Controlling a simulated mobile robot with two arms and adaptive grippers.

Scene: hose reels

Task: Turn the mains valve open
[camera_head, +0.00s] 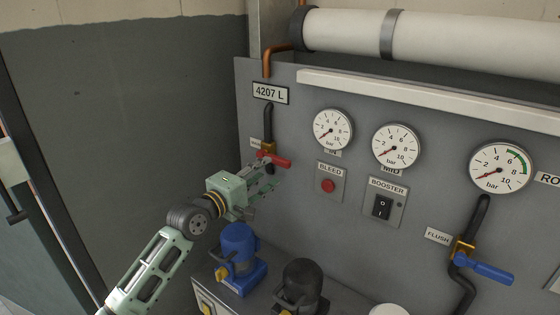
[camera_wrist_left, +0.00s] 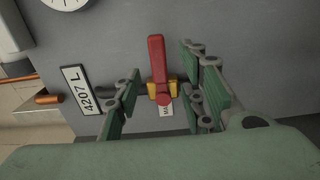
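The mains valve has a red lever handle (camera_head: 275,160) on a brass body (camera_head: 267,147), on a dark pipe below the "4207 L" plate. The lever points right, across the pipe, in the head view. In the left wrist view the red lever (camera_wrist_left: 157,58) shows upright in the picture, between my finger pairs. A small label beside the brass body is mostly hidden. My left gripper (camera_head: 267,180) is open, just below and in front of the lever. I see no clear contact between fingers and lever.
A blue flush lever (camera_head: 487,269) is at lower right. Several gauges, a red bleed button (camera_head: 328,185) and a booster switch (camera_head: 382,206) sit right of the valve. A blue pump (camera_head: 238,248) and a black pump (camera_head: 302,285) stand below. Open wall lies left.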

